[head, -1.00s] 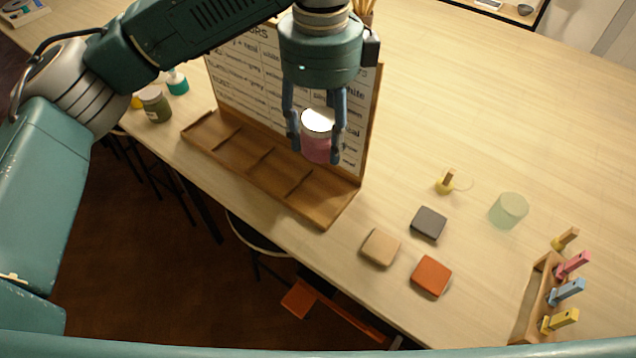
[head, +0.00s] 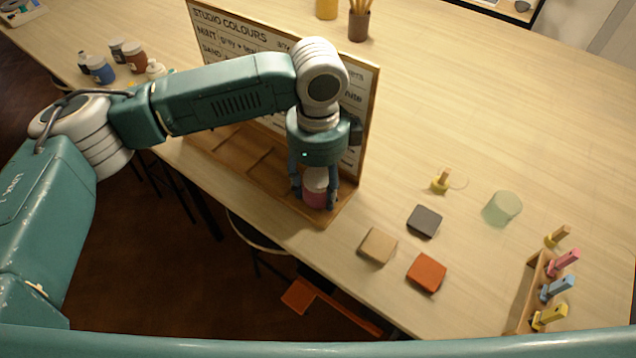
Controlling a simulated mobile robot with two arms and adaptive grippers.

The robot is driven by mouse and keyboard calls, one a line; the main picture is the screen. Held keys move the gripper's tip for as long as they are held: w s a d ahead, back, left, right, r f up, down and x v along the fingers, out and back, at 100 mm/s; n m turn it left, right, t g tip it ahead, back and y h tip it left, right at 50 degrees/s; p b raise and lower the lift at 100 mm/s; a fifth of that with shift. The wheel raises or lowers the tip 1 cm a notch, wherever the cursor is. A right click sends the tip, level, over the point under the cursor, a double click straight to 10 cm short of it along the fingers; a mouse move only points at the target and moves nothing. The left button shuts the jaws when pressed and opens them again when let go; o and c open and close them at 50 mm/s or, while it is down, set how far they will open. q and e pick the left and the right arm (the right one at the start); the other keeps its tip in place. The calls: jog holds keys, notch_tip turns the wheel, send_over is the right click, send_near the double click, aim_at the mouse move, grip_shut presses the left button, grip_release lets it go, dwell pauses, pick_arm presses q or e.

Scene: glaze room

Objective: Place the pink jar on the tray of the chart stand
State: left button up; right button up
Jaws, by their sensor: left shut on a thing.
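The pink jar (head: 315,191) has a white lid and is upright between the fingers of my left gripper (head: 314,196), which is shut on it. The jar is low over the right-hand end of the wooden tray (head: 246,158) of the chart stand. I cannot tell whether its base touches the tray. The chart stand (head: 371,105) carries a board headed "Studio colours", partly hidden by my left arm. The tray's other compartments to the left look empty. My right gripper is out of view.
Beige, grey and orange tiles (head: 427,273) lie right of the stand. A pale green cylinder (head: 503,208), a small yellow piece (head: 440,181) and a wooden rack (head: 525,300) with coloured pieces are further right. Several jars (head: 135,57) stand left of the board. A brush pot (head: 359,25) stands behind it.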

aim_at(318, 177)
pick_arm(q)
jog(key=o, duration=1.3)
jog(key=shift+o, duration=0.2)
notch_tip(318, 177, up, 12)
jog(key=shift+r+b, duration=0.1)
jog(key=shift+b, duration=0.9)
jog(key=shift+s, duration=0.1)
